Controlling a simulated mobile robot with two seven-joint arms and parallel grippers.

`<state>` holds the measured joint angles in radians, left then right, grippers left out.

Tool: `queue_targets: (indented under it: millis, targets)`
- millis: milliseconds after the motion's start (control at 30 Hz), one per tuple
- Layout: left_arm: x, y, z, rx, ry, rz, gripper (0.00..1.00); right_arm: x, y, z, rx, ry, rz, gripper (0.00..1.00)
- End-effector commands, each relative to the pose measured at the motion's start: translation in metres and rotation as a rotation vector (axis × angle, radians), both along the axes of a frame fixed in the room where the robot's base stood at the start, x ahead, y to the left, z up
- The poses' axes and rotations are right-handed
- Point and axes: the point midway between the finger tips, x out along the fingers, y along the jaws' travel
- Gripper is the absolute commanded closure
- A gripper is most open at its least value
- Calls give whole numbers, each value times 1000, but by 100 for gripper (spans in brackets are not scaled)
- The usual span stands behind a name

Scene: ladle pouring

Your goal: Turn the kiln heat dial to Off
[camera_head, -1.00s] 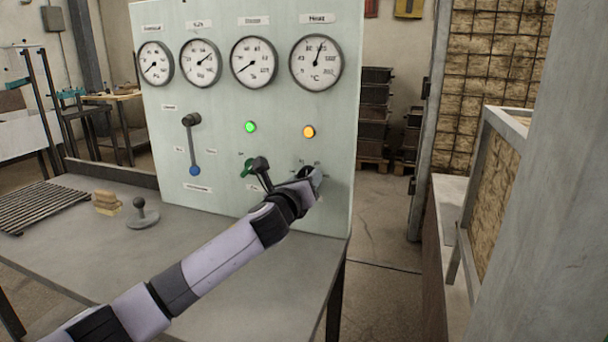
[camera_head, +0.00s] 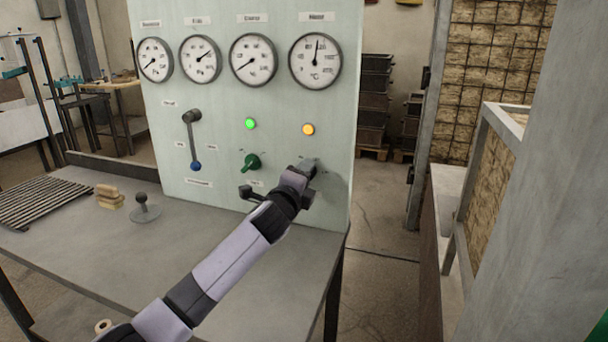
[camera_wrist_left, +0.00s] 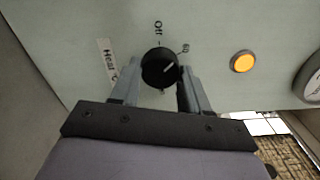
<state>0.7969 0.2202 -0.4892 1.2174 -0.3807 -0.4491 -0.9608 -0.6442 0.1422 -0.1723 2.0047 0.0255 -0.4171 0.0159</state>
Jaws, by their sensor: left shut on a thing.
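The heat dial, a round black knob (camera_wrist_left: 158,70) with a white pointer line, is on the pale green panel (camera_head: 215,115). In the left wrist view the line slants up and to the right, away from the printed "Off" mark (camera_wrist_left: 158,27) above the knob. A "Heat" label (camera_wrist_left: 106,62) is left of the knob. My left gripper (camera_wrist_left: 157,82) is shut on the dial, one finger on each side. In the head view my left gripper (camera_head: 308,170) is at the panel's lower right and hides most of the dial. My right gripper is not in view.
A green knob (camera_head: 250,161) sits left of my left gripper, below a green lamp (camera_head: 250,123). An orange lamp (camera_head: 308,129) is above the gripper. A lever with a blue tip (camera_head: 193,140) is farther left. Wooden blocks (camera_head: 109,196) and a grey knobbed object (camera_head: 144,208) stand on the bench.

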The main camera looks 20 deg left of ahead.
Motion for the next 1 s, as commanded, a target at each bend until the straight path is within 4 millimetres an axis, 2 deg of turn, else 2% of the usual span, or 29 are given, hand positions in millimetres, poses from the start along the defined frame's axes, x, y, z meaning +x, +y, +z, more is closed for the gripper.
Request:
queue_targets:
  millis: [600, 1000]
  targets:
    - [0, -1, 0, -557, 22, -1, 85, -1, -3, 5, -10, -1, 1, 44]
    - [0, -1, 1, -743, 28, -2, 85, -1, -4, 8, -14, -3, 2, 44]
